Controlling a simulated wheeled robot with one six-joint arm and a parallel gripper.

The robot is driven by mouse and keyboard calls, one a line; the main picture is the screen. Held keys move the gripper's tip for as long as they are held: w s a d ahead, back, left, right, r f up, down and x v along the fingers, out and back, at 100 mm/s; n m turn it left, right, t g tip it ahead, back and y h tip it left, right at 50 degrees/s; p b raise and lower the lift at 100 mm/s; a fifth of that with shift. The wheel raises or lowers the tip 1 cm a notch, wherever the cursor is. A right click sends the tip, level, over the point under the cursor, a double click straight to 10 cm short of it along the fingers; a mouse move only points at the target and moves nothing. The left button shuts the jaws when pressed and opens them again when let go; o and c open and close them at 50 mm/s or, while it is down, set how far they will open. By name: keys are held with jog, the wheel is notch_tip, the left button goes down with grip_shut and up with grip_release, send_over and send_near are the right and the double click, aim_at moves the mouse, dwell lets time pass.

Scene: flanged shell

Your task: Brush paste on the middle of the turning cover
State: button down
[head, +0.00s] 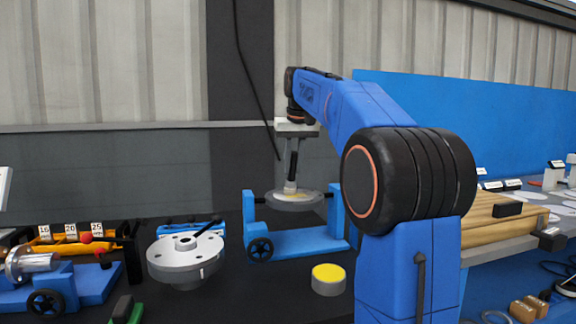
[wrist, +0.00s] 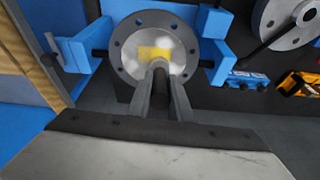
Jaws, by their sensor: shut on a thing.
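The cover (head: 293,204) is a round grey disc with bolt holes, held flat in a blue turning stand. It also shows in the wrist view (wrist: 128,65), with a yellow paste patch (wrist: 153,53) near its middle. My gripper (head: 291,158) points down over the cover, shut on a brush (head: 290,187) with a pale head. In the wrist view my gripper's fingers (wrist: 160,92) close around the brush, whose tip is at the lower edge of the patch. I cannot tell whether the tip touches. A tin of yellow paste (head: 328,288) stands in front of the stand.
The blue stand (head: 300,242) has a black handwheel at left. A grey flanged shell (head: 185,265) is left of it. An orange rack (head: 70,243) labelled 16, 20 and 25 stands further left. Wooden boards (head: 500,222) lie at right. Dark table is bare around the tin.

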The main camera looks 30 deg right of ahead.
jog(key=shift+s+d, duration=0.75)
jog(key=shift+d, duration=1.75)
jog(key=w+a, duration=0.2)
jog(key=a, duration=0.5)
jog(key=shift+w+a, duration=0.1)
notch_tip(320, 180, up, 6)
jog(key=shift+w, duration=0.1)
jog(key=shift+r, duration=1.55)
